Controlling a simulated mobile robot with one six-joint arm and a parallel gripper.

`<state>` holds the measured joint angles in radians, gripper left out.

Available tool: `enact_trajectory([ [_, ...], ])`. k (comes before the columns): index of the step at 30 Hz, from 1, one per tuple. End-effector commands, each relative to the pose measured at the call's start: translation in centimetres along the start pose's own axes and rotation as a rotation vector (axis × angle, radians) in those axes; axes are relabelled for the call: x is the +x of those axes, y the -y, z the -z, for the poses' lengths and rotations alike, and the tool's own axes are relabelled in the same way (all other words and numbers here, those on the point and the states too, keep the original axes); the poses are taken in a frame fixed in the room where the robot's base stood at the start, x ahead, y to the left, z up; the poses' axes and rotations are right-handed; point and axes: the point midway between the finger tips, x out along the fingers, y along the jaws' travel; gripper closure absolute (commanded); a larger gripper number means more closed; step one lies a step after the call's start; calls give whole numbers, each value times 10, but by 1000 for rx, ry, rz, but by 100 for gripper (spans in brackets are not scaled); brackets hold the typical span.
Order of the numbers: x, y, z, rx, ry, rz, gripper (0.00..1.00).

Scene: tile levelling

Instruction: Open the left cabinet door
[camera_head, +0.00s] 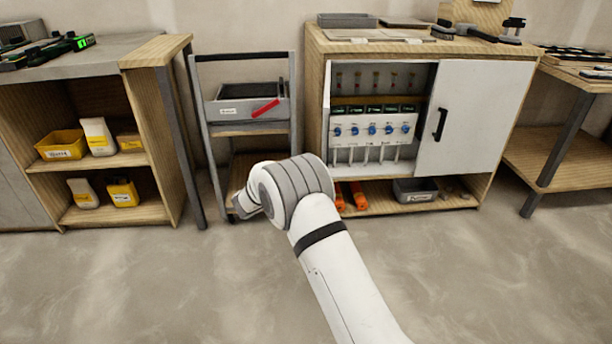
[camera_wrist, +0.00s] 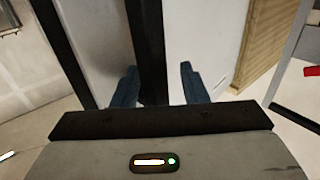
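The cabinet (camera_head: 313,70) stands right of centre in the head view, its left half uncovered. A narrow white strip (camera_head: 326,110) at its left edge looks like the left door, swung out and seen nearly edge-on. In the wrist view, which looks upside down, a pale door panel (camera_wrist: 195,35) lies behind a dark upright bar (camera_wrist: 150,45), apparently its handle. My gripper (camera_wrist: 160,88) has its blue fingers apart, one on each side of the bar; contact is unclear. The head view hides the fingers behind my arm. The right door (camera_head: 475,115) is shut.
A grey trolley (camera_head: 292,75) with a red-handled tool stands close left of the cabinet. Inside the cabinet is a white rack (camera_head: 372,130) with blue knobs; orange tools (camera_head: 360,195) lie below. An open shelf unit (camera_head: 160,215) stands at left. The floor in front is clear.

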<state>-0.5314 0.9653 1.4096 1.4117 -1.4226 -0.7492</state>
Motion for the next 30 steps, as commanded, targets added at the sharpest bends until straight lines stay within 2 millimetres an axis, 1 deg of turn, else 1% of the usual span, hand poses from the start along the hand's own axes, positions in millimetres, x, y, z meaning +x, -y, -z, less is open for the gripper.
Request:
enact_trajectory([
  [8,-5,0,-2,-4,2,1,60],
  [11,-17,0,-1,-5,3,2,60],
  [18,-58,1,0,-4,1,2,60],
  [21,-70,1,0,-3,2,2,60],
  [25,-78,1,-1,-3,1,0,60],
  [30,-79,0,-2,-3,1,-1,60],
])
